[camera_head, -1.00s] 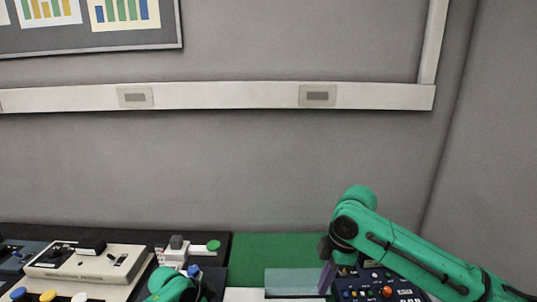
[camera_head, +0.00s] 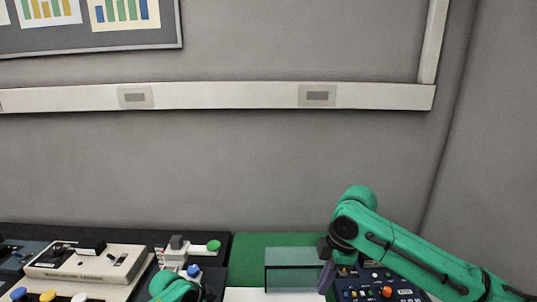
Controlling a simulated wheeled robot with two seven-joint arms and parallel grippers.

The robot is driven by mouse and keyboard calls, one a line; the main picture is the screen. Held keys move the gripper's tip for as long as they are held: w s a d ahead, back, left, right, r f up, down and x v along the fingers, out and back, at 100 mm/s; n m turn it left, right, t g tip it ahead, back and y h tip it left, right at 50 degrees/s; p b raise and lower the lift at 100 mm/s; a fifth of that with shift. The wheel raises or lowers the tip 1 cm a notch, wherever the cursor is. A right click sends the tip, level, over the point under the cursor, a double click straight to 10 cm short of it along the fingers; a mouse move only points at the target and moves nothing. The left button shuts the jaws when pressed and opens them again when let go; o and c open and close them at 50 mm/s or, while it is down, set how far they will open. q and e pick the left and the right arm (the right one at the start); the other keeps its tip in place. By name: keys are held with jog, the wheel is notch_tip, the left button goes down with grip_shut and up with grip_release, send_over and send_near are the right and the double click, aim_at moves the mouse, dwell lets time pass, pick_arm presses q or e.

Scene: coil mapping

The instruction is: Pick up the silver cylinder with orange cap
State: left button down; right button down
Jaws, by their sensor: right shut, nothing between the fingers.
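I cannot make out a silver cylinder with an orange cap in the head view. An orange knob (camera_head: 387,291) sits on the dark blue control panel (camera_head: 350,290) at the lower right. My right gripper (camera_head: 326,277) points down at the left edge of that panel, with its fingers shut and empty. It is beside the clear box (camera_head: 293,257), whose see-through panel stands up. My left arm shows only as a green link at the bottom, left of centre; its fingers are not visible.
A beige device (camera_head: 90,263) with a black block on top lies at the lower left. A white fixture with a green knob (camera_head: 213,246) and a blue knob (camera_head: 193,270) stands beside my left arm. The grey wall is behind.

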jog(key=c, duration=1.5)
grip_release()
jog(key=shift+c, duration=0.2)
jog(key=o, duration=1.1)
jog(key=w+f+m, duration=0.1)
jog(key=w+f, duration=0.1)
jog(key=f, duration=0.5)
jog(key=w+f+m+h, duration=0.1)
jog(key=w+f, duration=0.1)
jog(key=f, duration=0.5)
jog(key=w+f+m+h, duration=0.1)
jog(key=w+f, duration=0.2)
jog(key=f, duration=0.3)
jog(key=shift+a+f, duration=0.1)
jog(key=shift+f, duration=0.3)
